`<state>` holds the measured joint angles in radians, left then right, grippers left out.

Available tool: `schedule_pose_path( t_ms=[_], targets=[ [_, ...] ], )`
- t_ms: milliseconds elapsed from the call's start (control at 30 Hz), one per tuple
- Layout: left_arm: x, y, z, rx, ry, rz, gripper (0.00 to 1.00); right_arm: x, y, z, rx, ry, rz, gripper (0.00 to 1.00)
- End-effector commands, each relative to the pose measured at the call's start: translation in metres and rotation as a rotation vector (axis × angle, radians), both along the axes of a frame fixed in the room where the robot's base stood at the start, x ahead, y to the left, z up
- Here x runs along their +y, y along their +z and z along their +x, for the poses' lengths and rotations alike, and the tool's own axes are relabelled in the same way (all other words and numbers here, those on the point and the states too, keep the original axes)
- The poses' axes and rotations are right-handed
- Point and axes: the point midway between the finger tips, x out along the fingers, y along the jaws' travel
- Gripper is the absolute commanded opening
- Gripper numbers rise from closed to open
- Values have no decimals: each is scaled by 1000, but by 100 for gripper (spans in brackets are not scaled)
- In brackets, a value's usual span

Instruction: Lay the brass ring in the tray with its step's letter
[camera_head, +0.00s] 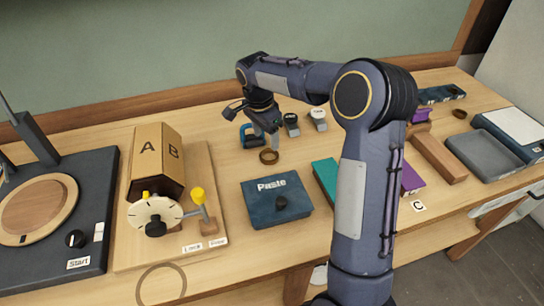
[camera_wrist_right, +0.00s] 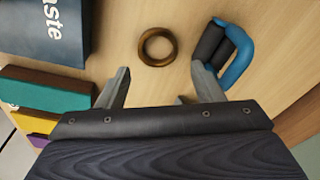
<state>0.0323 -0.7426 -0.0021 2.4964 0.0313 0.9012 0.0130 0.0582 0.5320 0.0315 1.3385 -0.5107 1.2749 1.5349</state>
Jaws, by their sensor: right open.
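A small brass ring (camera_head: 268,156) lies flat on the wooden table, just behind the blue Paste box. In the right wrist view the ring (camera_wrist_right: 157,46) lies beyond and between the two fingertips, not gripped. My right gripper (camera_head: 266,136) is open and empty, close above the ring. Its fingers also show in the wrist view (camera_wrist_right: 160,76). A shallow grey tray (camera_head: 482,156) sits at the right of the table; I see no letter on it. My left gripper is out of view.
A blue-and-black clamp-like object (camera_wrist_right: 228,52) lies close beside the right finger. The Paste box (camera_head: 276,200) stands in front. My right arm partly hides teal (camera_head: 325,175) and purple (camera_head: 411,180) items. A second ring (camera_head: 460,114) lies at the back right.

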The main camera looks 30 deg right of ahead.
Motion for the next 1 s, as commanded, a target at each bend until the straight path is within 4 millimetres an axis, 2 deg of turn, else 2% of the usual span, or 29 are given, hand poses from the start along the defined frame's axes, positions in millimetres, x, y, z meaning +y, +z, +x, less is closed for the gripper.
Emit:
schedule_pose_path(
  t_ms=[433, 733, 1000],
  targets=[
    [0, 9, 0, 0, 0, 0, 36, -7, -59, -3, 3, 3, 3, 61],
    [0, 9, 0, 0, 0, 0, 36, -7, -65, -2, -1, 3, 3, 61],
    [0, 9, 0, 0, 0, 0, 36, -7, -64, -2, -1, 3, 3, 27]
  ],
)
